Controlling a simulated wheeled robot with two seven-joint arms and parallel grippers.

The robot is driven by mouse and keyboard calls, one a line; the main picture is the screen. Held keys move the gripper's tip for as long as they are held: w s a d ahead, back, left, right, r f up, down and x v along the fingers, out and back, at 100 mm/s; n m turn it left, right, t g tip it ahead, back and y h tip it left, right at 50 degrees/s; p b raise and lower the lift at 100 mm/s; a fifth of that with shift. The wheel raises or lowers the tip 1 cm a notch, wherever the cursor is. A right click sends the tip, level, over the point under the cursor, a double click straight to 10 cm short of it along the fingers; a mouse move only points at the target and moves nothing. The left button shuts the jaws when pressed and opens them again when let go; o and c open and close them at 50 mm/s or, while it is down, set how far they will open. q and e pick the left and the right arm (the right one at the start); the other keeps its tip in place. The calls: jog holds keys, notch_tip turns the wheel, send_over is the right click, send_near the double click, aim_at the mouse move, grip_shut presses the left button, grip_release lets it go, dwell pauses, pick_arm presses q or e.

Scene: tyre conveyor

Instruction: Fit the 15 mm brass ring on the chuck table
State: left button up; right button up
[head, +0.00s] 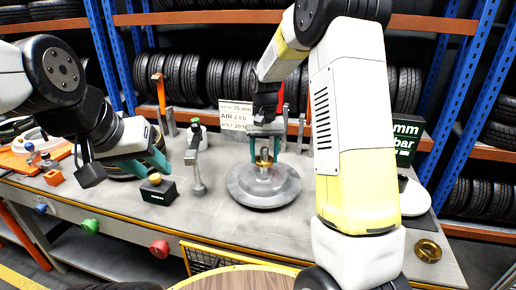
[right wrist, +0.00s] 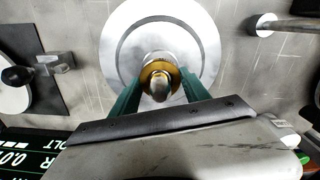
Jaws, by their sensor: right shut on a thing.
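The chuck table (head: 262,190) is a round grey disc with an upright centre post, standing mid-bench. It also fills the upper middle of the right wrist view (right wrist: 120,45). My right gripper (head: 264,158) points down over its centre. In the right wrist view its green fingers (right wrist: 160,76) are shut on a brass ring (right wrist: 147,72). The ring looks to be around the post's rounded tip (right wrist: 160,90); whether it rests on anything below I cannot tell. My left gripper (head: 153,163), with green fingers, is over the bench at the left, apart from the chuck; its gap is unclear.
A larger brass ring (head: 428,250) lies at the bench's right front. A black block with a brass knob (head: 157,190) and a grey clamp-like stand (head: 196,170) are left of the chuck. A sign (head: 235,115) stands behind. Bare bench lies in front of the block and stand.

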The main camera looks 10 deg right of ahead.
aim_at(264, 148)
jog(key=shift+f, duration=1.75)
jog(key=o, duration=1.7)
jog(key=shift+r, duration=0.1)
notch_tip(264, 148, up, 7)
jog(key=shift+r, duration=0.3)
